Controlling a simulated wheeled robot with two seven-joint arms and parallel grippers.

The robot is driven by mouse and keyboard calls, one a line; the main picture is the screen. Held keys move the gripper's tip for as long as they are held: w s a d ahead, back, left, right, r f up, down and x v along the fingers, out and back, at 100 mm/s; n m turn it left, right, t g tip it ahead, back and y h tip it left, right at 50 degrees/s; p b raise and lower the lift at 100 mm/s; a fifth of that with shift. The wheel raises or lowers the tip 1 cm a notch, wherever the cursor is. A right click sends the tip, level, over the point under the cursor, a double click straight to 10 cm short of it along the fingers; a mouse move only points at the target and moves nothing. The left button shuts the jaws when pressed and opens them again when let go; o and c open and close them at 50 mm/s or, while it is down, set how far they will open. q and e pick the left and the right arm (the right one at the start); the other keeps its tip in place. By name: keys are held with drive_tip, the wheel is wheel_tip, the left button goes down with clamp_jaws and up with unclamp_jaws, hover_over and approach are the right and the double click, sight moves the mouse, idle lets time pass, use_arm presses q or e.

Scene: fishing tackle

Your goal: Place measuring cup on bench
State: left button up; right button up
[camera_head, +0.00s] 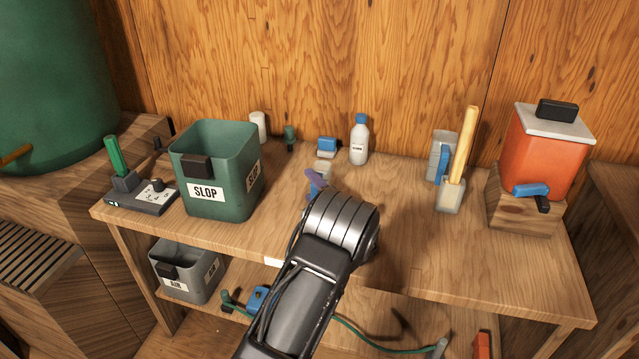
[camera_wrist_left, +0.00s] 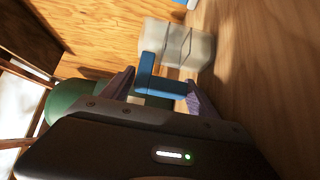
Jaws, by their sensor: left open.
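The measuring cup is a small pale, translucent cup (camera_head: 322,168) with a blue handle and faint marking lines. It stands on the wooden bench (camera_head: 400,225), near the middle, partly hidden by my gripper in the head view. In the left wrist view the cup (camera_wrist_left: 190,45) lies just ahead of the fingers. My left gripper (camera_head: 316,183) is open at the cup. In the wrist view its two purple fingers (camera_wrist_left: 161,80) stand on either side of the blue handle, and I cannot tell if they touch it. My right gripper is not in view.
A green SLOP bin (camera_head: 225,198) stands left on the bench. A grey blue-handled jug (camera_head: 438,150), a brush-like tool (camera_head: 460,150) and an orange dispenser (camera_head: 540,150) stand right. The front-right bench is clear.

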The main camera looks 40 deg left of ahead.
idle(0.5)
use_arm(q)
clamp_jaws()
idle(0.6)
wheel_tip(320, 180, up, 10)
drive_tip(key=shift+r, duration=0.1)
idle(0.5)
idle(0.5)
